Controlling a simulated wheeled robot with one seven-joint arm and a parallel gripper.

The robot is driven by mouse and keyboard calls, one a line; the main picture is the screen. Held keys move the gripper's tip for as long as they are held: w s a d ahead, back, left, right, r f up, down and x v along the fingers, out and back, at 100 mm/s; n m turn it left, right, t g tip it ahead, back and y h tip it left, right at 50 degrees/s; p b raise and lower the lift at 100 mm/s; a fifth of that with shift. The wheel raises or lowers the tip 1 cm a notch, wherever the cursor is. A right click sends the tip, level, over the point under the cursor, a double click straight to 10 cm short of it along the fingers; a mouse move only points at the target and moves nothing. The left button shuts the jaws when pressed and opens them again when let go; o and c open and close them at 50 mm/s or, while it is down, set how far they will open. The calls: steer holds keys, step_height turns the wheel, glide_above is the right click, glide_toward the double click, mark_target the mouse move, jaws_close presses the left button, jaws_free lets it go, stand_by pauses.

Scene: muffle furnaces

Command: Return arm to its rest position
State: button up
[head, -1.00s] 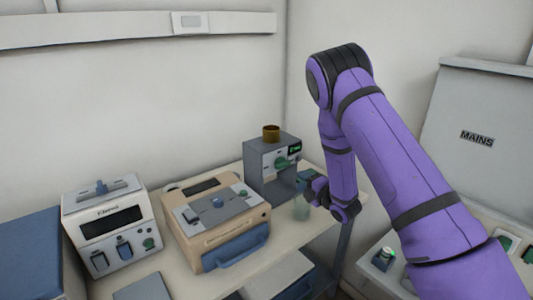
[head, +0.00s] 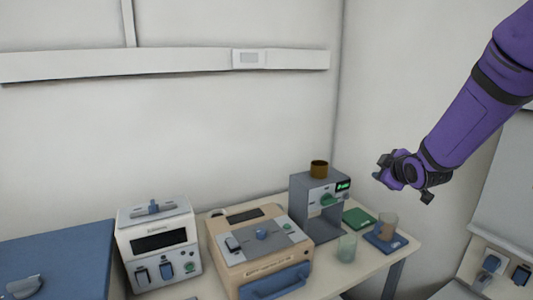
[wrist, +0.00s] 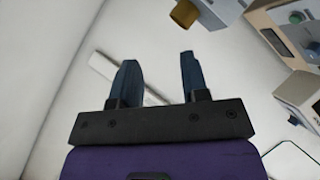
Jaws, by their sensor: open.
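My purple arm reaches in from the upper right of the head view. My gripper (head: 381,175) is up in the air, above and to the right of the grey machine with a green display (head: 318,208). In the wrist view its two dark blue fingers (wrist: 160,78) stand apart with nothing between them. The wall and the wall rail show beyond them.
The table (head: 412,250) holds a beige furnace (head: 258,255), a white Eternal-type box (head: 158,245), a clear glass (head: 347,248), a brownish cup (head: 387,226) on a blue pad (head: 386,243), and a green pad (head: 359,218). A blue box (head: 55,262) stands left. Space around my gripper is free.

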steer(key=s+r+m+g, duration=0.2)
steer(key=s+r+m, duration=0.15)
steer(key=s, duration=0.55)
steer(key=s+r+m+g, duration=0.25)
steer(key=s+r, duration=0.25)
steer(key=s, duration=0.3)
steer(key=s+a+m+g, duration=0.1)
steer(key=s+m, duration=0.1)
steer(key=s, duration=0.7)
steer(key=s+a+r+m+g, duration=0.1)
steer(key=s+m+g, duration=0.1)
steer(key=s, duration=0.8)
steer(key=shift+s+r+m, duration=0.25)
steer(key=shift+r+m, duration=0.05)
steer(key=shift+m, duration=0.3)
